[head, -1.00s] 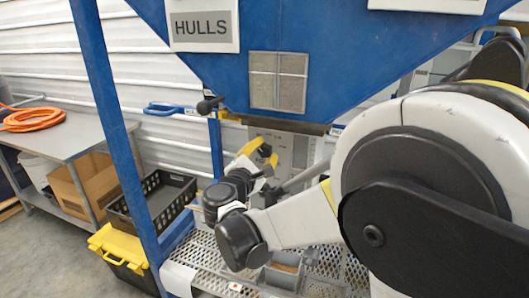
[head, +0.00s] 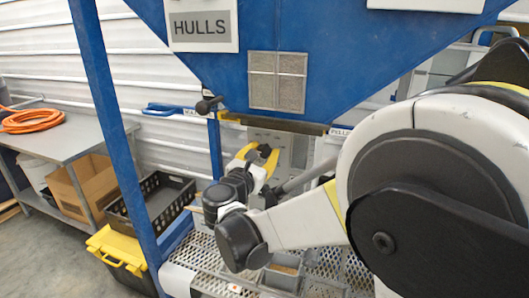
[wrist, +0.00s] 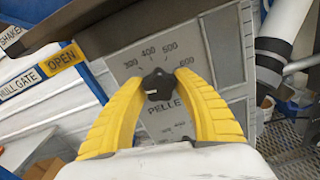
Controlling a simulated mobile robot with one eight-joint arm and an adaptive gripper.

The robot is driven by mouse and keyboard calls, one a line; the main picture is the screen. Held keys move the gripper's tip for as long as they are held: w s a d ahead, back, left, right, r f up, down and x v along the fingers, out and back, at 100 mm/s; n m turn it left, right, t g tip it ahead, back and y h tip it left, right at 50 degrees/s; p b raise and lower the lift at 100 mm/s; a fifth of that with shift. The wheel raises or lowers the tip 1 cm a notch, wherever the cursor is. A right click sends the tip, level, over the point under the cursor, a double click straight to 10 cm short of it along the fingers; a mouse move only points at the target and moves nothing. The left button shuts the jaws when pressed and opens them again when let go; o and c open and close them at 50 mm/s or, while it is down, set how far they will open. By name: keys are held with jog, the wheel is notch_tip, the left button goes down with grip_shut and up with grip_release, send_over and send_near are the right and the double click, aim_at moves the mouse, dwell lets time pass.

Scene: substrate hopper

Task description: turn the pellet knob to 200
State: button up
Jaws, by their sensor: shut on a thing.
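The pellet knob (wrist: 157,88) is a small black knob on a grey panel (wrist: 210,48), above the letters "PELLE", the rest being hidden. Printed numbers 300, 400, 500 and 600 arc above it. I cannot see a 200 mark; the yellow fingers cover part of the dial. Which number the knob points to is unclear. My gripper (wrist: 158,76) has its two yellow fingers curved in from both sides, shut on the knob. In the head view my gripper (head: 261,156) is at the panel under the blue hopper, and the knob is not distinguishable.
A pale pipe (wrist: 283,38) runs at right. A blue frame post (head: 110,130) and perforated platform (head: 212,262) surround my arm.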

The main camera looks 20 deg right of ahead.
dwell(0.4)
jog(key=o, duration=1.2)
jog(key=v, duration=1.2)
